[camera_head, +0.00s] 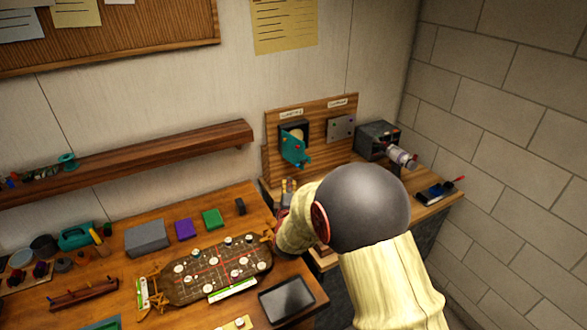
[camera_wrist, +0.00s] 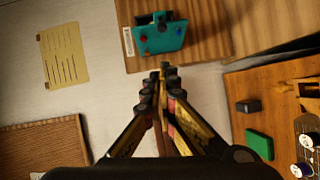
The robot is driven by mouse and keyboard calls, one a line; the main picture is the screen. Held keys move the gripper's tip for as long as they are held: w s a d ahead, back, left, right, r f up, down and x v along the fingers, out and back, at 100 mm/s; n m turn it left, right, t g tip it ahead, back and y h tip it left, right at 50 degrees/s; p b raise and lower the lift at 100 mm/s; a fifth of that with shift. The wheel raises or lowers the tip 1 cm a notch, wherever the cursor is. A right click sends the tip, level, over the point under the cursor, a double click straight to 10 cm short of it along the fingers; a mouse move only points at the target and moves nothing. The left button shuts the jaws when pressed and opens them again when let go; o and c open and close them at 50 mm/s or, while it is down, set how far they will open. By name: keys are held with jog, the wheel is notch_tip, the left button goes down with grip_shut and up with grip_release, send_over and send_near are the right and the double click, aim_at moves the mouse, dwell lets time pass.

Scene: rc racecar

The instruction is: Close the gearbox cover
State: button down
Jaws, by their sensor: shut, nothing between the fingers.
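The teal gearbox cover (camera_head: 295,148) stands out from a dark housing (camera_head: 287,128) on the upright wooden board. It appears swung open, with a round pale part showing behind it. In the wrist view the teal cover (camera_wrist: 158,38) is just ahead of my fingertips, with a blue and a red spot on it. My gripper (camera_wrist: 160,74) is shut and empty, its fingertips pointing at the cover's lower edge. In the head view my gripper (camera_head: 289,184) shows below the cover, partly hidden by my arm.
A grey plate (camera_head: 341,129) is on the board to the right of the housing. A dark machine (camera_head: 377,138) stands farther right. The bench holds a brown chassis (camera_head: 206,274), a purple block (camera_head: 184,230), a green block (camera_head: 212,218) and a dark tray (camera_head: 287,299).

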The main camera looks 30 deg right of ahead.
jog(key=s+d+x, duration=0.1)
jog(key=d+x, duration=0.1)
jog(key=x, duration=1)
jog(key=shift+w+d+f, duration=0.2)
jog(key=shift+w+d, duration=0.05)
jog(key=shift+d, duration=0.2)
